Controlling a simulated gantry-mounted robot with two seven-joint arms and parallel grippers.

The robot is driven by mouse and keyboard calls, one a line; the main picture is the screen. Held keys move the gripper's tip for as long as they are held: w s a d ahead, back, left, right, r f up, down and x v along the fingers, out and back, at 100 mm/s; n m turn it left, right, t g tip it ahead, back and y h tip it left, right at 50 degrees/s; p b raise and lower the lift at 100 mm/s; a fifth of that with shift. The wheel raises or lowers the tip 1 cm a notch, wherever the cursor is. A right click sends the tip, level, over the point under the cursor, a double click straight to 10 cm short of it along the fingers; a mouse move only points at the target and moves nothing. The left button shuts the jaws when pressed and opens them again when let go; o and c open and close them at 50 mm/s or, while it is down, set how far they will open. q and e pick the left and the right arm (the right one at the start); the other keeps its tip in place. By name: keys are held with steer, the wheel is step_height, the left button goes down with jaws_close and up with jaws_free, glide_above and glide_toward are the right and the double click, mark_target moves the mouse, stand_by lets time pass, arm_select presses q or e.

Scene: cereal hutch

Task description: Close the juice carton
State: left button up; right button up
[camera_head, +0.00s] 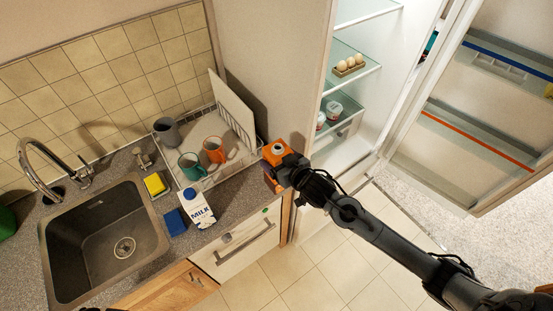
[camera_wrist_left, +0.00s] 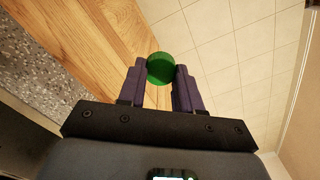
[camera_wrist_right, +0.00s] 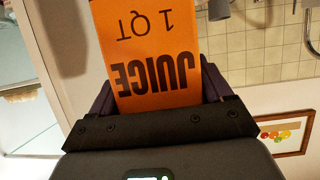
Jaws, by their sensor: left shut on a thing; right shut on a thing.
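The orange juice carton (camera_head: 270,152) is held in the air beside the counter edge, near the dish rack. Its top faces the head camera and shows a pale round spout with no cap on it. My right gripper (camera_head: 277,170) is shut on the carton. In the right wrist view the carton (camera_wrist_right: 152,50) fills the space between the fingers, its "JUICE 1 QT" lettering upside down. My left gripper (camera_wrist_left: 160,75) is shut on a round green cap (camera_wrist_left: 160,68), held at the fingertips, apart from the carton. The left arm is not clearly visible in the head view.
A milk carton (camera_head: 197,209), blue sponge (camera_head: 175,222) and yellow sponge (camera_head: 155,184) are on the counter by the sink (camera_head: 60,250). The dish rack (camera_head: 245,158) holds mugs and a board. The fridge (camera_head: 350,110) stands open at right. Floor (camera_head: 300,275) is clear.

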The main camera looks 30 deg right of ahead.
arm_select(q)
steer(key=shift+r, duration=0.1)
arm_select(e)
steer(key=shift+r, duration=0.2)
